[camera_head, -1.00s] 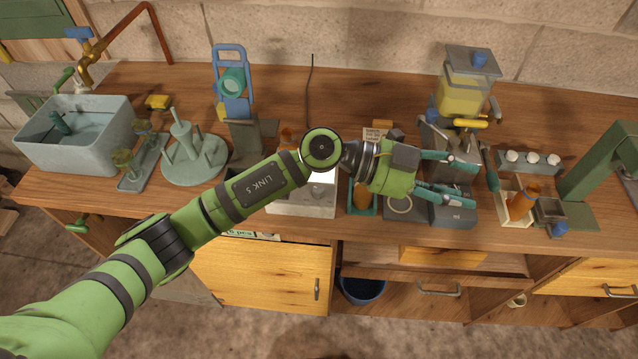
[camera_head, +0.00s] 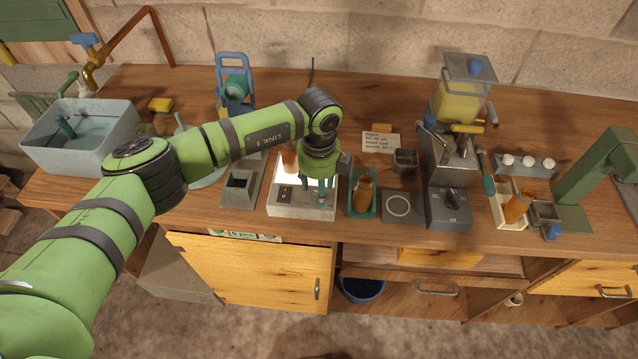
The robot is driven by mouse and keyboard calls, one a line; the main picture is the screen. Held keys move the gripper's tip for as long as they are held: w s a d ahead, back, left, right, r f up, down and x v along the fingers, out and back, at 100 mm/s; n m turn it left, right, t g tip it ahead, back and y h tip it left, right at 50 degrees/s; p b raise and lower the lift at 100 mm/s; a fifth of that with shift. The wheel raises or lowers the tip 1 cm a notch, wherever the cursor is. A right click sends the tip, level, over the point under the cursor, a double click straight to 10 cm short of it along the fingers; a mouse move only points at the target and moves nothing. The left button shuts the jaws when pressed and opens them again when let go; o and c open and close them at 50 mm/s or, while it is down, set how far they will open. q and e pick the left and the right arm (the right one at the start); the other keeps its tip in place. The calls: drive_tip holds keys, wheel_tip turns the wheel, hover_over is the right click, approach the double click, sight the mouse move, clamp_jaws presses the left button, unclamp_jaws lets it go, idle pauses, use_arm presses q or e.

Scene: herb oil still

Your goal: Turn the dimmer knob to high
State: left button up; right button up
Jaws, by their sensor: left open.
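A white light box (camera_head: 300,211) with a glowing top stands near the front edge of the bench. A small dark switch (camera_head: 285,193) shows on the left of its sloped front. My left gripper (camera_head: 317,196) points down over the right part of that front, its teal fingers open. The fingers cover this part, so I cannot tell whether a knob is between them or whether they touch the box. A dark knob (camera_head: 452,198) sits on the grey base of the machine further right. My right gripper is not in view.
An orange bottle (camera_head: 363,192) stands in a teal holder close right of the light box. A grey pad with a ring (camera_head: 399,206) lies beyond it. A dark grey block (camera_head: 239,188) stands to the left. A note card (camera_head: 381,141) is behind.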

use_arm(q)
drive_tip(key=shift+f, duration=0.6)
drive_tip(key=shift+c, duration=0.4)
clamp_jaws()
